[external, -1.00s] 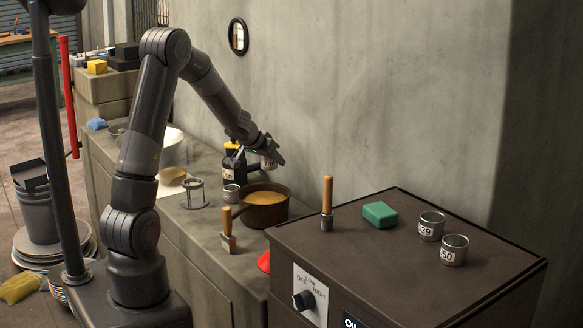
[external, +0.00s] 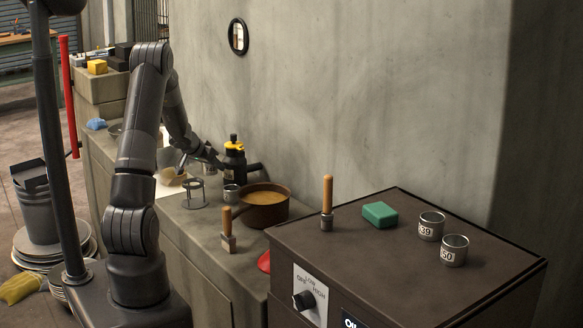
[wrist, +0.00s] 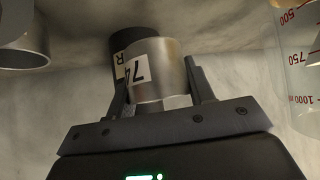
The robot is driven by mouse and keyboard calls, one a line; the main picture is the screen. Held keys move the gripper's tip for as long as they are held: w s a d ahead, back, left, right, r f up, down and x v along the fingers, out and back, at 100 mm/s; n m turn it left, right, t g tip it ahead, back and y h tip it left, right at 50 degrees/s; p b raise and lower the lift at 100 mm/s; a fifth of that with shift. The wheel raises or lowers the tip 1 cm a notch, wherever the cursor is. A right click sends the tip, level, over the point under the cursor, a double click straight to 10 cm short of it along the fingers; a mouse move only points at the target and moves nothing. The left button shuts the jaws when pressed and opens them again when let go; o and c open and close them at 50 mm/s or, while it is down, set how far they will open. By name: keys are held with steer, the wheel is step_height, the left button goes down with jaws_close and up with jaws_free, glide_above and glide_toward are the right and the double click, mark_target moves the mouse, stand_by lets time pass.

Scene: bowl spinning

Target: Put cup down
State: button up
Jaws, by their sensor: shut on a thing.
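In the wrist view, a metal cup (wrist: 158,76) with a white label reading 74 is between the two fingers of my gripper (wrist: 156,88), which is shut on it. In the external view, my arm reaches over the counter (external: 198,228), left of the black bottle with the yellow top (external: 234,160). The held cup cannot be made out clearly there. I cannot tell whether its base touches the counter.
A beaker with red marks (wrist: 298,85) is at the right of the wrist view, another metal cup (wrist: 24,45) at the left. A dark labelled object is behind the held cup.

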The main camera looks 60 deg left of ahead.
steer(key=shift+s+a+f, duration=0.15)
steer(key=shift+a+f, duration=0.3)
steer(key=shift+a, duration=0.2)
steer(key=shift+s+a+f, duration=0.15)
steer(key=shift+a+f, duration=0.25)
steer(key=shift+a, duration=0.2)
steer(key=shift+f, duration=1.9)
steer(key=shift+f, duration=0.1)
steer(key=o, duration=0.7)
steer(key=shift+s+r, duration=0.1)
steer(key=shift+r, duration=0.1)
steer(key=v, duration=1.1)
steer(key=shift+s+d+r, duration=0.2)
steer(key=shift+s+r, duration=0.05)
steer(key=shift+r, duration=0.05)
